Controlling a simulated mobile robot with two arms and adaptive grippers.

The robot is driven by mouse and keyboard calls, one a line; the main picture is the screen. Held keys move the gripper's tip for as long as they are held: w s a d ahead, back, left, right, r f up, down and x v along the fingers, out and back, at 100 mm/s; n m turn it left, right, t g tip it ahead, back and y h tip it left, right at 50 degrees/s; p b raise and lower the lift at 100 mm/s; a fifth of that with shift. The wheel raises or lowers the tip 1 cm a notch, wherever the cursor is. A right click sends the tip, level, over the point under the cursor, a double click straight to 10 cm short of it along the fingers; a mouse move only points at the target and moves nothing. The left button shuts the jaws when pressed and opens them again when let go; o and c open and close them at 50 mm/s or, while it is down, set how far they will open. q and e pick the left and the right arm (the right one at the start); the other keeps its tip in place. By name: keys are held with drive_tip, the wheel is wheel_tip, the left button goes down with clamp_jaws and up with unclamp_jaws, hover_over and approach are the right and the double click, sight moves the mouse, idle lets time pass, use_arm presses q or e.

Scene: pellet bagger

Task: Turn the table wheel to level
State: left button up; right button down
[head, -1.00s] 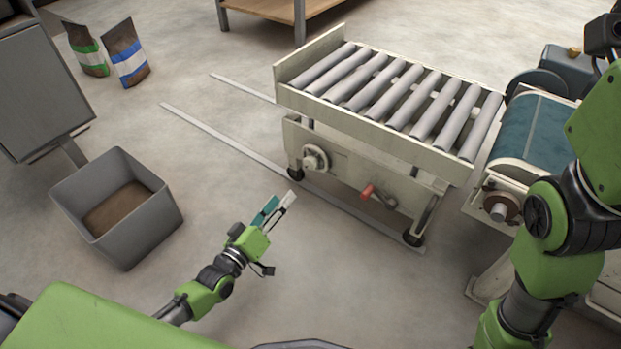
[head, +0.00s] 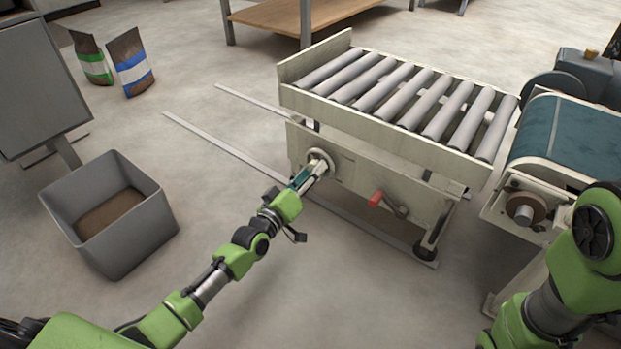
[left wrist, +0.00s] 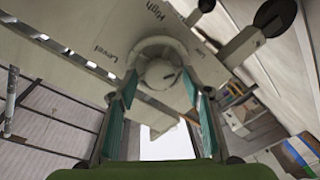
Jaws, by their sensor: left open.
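The table wheel (head: 321,155) is a pale round wheel on the side panel of the roller table (head: 384,145). In the left wrist view the wheel (left wrist: 160,70) is straight ahead, with its hub between my fingers. The words "Level" and "High" are printed on the pale panel (left wrist: 110,38) beside it. My left gripper (head: 312,174) is open at the wheel, one teal-padded finger on each side of the hub. I cannot tell whether the fingers touch it. In the head view the gripper hides the wheel's lower part. My right gripper is out of view.
A red-handled crank (head: 377,198) is on the same panel, right of the wheel. A belt conveyor (head: 566,140) stands at the right. A grey bin (head: 125,235) is on the floor at left, with two bags (head: 131,62) behind. Floor rails (head: 225,142) run to the table.

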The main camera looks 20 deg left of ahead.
use_arm(q)
drive_tip(key=shift+w, duration=0.15)
drive_tip(key=c, duration=1.1)
